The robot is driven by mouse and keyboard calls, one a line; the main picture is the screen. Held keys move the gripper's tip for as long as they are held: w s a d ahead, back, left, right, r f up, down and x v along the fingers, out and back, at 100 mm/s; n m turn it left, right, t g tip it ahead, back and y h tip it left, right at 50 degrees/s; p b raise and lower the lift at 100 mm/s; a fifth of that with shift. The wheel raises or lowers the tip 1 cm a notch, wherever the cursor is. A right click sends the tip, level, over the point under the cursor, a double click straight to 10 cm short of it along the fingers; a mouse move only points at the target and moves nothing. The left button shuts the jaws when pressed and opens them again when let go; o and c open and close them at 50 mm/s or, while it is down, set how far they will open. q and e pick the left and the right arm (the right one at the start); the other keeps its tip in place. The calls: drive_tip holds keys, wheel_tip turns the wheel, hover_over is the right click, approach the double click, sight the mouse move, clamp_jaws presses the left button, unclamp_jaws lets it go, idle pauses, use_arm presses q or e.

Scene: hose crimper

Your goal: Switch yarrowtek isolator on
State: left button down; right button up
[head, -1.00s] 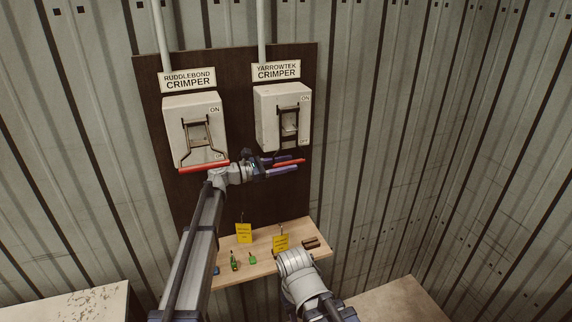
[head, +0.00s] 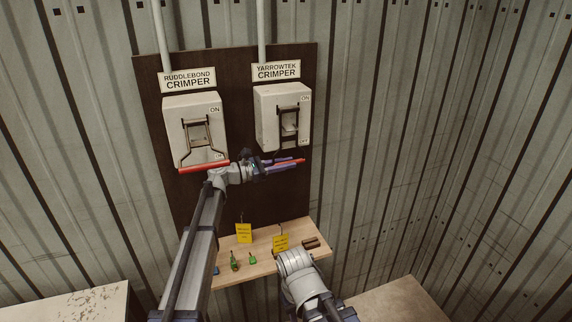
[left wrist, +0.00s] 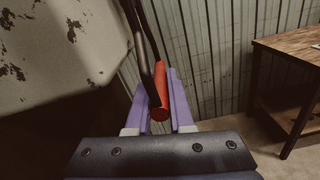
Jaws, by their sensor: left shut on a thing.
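The Yarrowtek isolator (head: 268,118) is a pale box on the dark board, under the sign "YARROWTEK CRIMPER" (head: 276,71). Its dark frame lever hangs down to a red handle bar (head: 298,162) below the box, at the low end away from the ON mark. My left gripper (head: 284,166) has purple fingers shut on that bar. In the left wrist view the red handle (left wrist: 160,95) lies between the purple fingers (left wrist: 164,112). My right arm shows at the bottom of the head view, but its gripper is not visible.
The Ruddlebond isolator (head: 196,130) hangs to the left, its red handle (head: 204,166) also low, close to my left arm. A wooden shelf (head: 240,272) below holds yellow tags (head: 244,233), green padlocks (head: 235,262) and a dark brown item (head: 311,243). Corrugated wall stands right.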

use_arm(q)
drive_tip(key=shift+s, duration=0.1)
idle(0.8)
